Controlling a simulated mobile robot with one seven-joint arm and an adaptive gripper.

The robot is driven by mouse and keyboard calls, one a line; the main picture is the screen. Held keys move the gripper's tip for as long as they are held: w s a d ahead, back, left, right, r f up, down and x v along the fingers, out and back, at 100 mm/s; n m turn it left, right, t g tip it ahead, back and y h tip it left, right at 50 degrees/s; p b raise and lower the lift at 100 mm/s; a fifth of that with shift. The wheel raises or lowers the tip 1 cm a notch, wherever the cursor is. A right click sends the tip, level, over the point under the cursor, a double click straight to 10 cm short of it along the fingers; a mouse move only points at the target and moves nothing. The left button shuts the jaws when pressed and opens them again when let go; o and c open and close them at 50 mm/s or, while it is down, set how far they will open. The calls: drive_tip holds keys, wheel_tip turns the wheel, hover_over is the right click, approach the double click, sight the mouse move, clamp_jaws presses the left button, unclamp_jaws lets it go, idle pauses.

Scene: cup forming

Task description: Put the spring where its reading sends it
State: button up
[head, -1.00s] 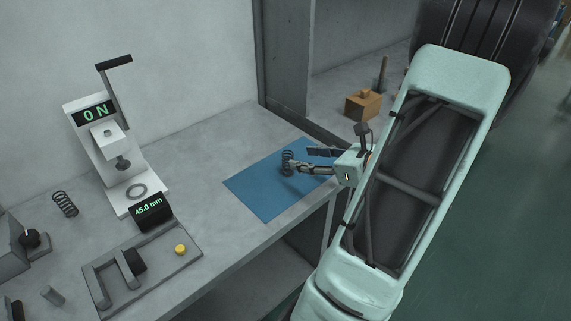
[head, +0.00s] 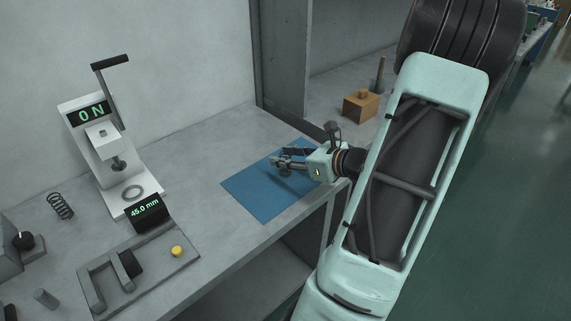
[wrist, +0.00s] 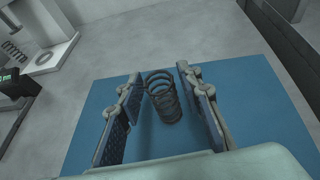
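A dark coil spring (wrist: 163,98) stands on the blue mat (wrist: 240,110) in the wrist view, between the two fingers of my gripper (wrist: 160,77). The fingers are open, with a gap showing on each side of the spring. In the head view my gripper (head: 280,165) is low over the blue mat (head: 262,200) and mostly hides this spring. A tester (head: 100,150) with a lever stands at the left and reads 0 N. A small display (head: 146,210) reads 45.0 mm.
A grey fixture plate (head: 160,268) with a yellow button (head: 177,251) lies in front of the display. A grey box with a black knob (head: 23,241) is at the far left. Bench between mat and tester is clear.

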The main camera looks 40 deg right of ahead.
drive_tip(key=c, duration=0.7)
drive_tip(key=shift+r, duration=0.1)
drive_tip(key=shift+r, duration=0.6)
drive_tip(key=s+a+r+p, duration=0.1)
drive_tip(key=s+r, duration=0.3)
drive_tip(key=s+a+r+p, duration=0.1)
drive_tip(key=s+r, duration=0.2)
drive_tip(key=s, duration=0.2)
drive_tip(key=s+a+r+p, duration=0.1)
drive_tip(key=s+r, duration=0.3)
drive_tip(key=shift+s+a+r+p, duration=0.25)
drive_tip(key=shift+s+r+p, duration=0.05)
drive_tip(key=shift+p, duration=0.1)
